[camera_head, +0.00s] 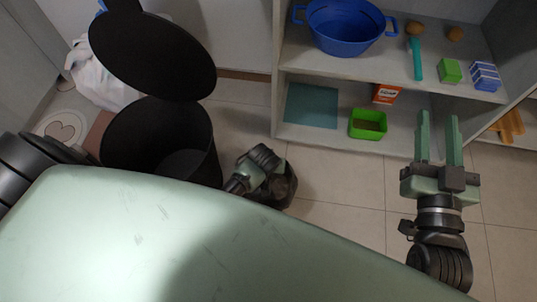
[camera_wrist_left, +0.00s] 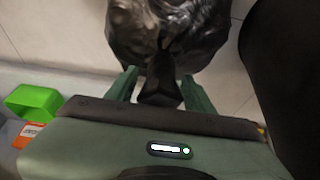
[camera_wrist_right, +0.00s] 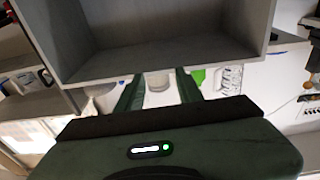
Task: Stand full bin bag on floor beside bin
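The full black bin bag (camera_head: 287,190) is on the floor just right of the black bin (camera_head: 160,145), mostly hidden under my left gripper (camera_head: 262,172). In the left wrist view the bag (camera_wrist_left: 165,30) has a gathered neck (camera_wrist_left: 160,75) between the fingers of my left gripper (camera_wrist_left: 159,78). Those fingers are spread apart, one on each side of the neck. The bin's round lid (camera_head: 150,55) is raised, and its inside looks empty. My right gripper (camera_head: 438,118) is open and empty in front of the shelf; its fingers also show apart in the right wrist view (camera_wrist_right: 159,80).
A grey shelf unit (camera_head: 283,110) stands at the back, holding a blue pot (camera_head: 345,28), a green box (camera_head: 368,125) and an orange-white packet (camera_head: 386,93). A white bag (camera_head: 95,78) is behind the bin. Tiled floor (camera_head: 340,180) is clear between the two grippers.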

